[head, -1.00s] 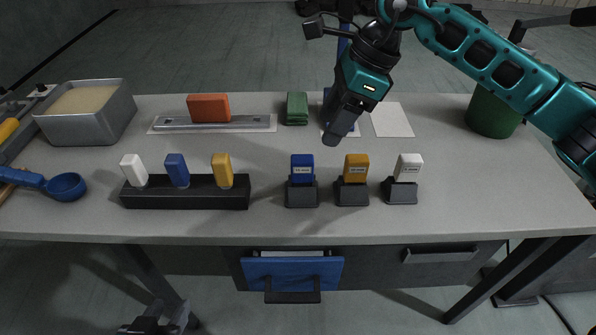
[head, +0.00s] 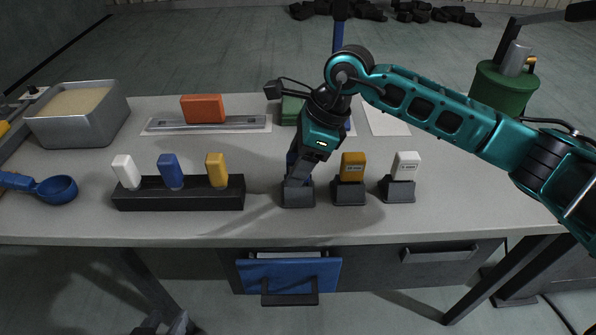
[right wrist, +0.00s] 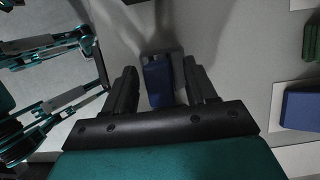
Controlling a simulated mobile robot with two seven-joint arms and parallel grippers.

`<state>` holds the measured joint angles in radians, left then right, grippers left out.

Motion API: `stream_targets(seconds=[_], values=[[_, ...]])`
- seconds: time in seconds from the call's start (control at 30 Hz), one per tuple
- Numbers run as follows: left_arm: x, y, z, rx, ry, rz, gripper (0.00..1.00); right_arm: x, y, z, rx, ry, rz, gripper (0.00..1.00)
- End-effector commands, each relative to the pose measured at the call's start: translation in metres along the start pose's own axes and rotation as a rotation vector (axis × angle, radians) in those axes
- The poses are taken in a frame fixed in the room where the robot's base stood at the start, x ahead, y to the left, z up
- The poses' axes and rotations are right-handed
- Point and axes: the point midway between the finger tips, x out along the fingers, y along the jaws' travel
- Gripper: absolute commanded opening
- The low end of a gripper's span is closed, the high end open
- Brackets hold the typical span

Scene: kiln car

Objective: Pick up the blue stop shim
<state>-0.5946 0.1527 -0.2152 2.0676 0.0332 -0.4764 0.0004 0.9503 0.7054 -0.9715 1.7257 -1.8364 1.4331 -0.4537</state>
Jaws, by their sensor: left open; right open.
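A blue shim (right wrist: 158,84) stands in a small dark grey holder (head: 298,195), leftmost of a row of three. My right gripper (head: 297,176) is over it and hides most of it in the head view. In the right wrist view the open fingers (right wrist: 158,88) are on either side of the blue shim, with a gap showing at each side. Another blue shim (head: 170,172) stands upright in a long black rack (head: 180,202), between a white and a yellow one. My left gripper (head: 150,326) just shows at the bottom edge, below the table, open.
An orange-yellow shim (head: 352,166) and a white shim (head: 405,165) stand in holders to the right. Behind are an orange block (head: 203,108) on a metal strip and a green block (head: 291,108). A blue scoop (head: 57,190) and a metal bin (head: 80,125) are at the left.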

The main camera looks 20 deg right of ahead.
Motion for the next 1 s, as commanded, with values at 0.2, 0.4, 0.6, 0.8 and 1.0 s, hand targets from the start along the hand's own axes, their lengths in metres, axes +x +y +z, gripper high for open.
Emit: stream_targets(seconds=[0.2, 0.4, 0.6, 0.8, 1.0], values=[[0.0001, 0.0004, -0.0004, -0.003, 0.001, 0.000, 0.43, -0.0007, -0.0001, -0.0001, 0.000, 0.000, 0.000, 0.44], [0.0002, 0.0007, -0.0007, -0.005, 0.001, -0.001, 0.43, -0.0009, -0.0001, -0.0002, 0.000, 0.000, 0.000, 0.25], [0.0002, 0.0006, -0.0008, -0.005, 0.001, -0.001, 0.43, -0.0010, -0.0002, -0.0002, 0.000, 0.000, 0.000, 0.06], [0.0002, 0.0005, -0.0010, -0.005, 0.002, -0.001, 0.43, -0.0016, -0.0004, 0.0003, 0.000, -0.001, -0.002, 0.00], [0.0003, 0.0004, -0.0018, -0.004, 0.003, -0.001, 0.43, -0.0025, -0.0005, 0.0007, 0.000, -0.001, -0.002, 0.00]])
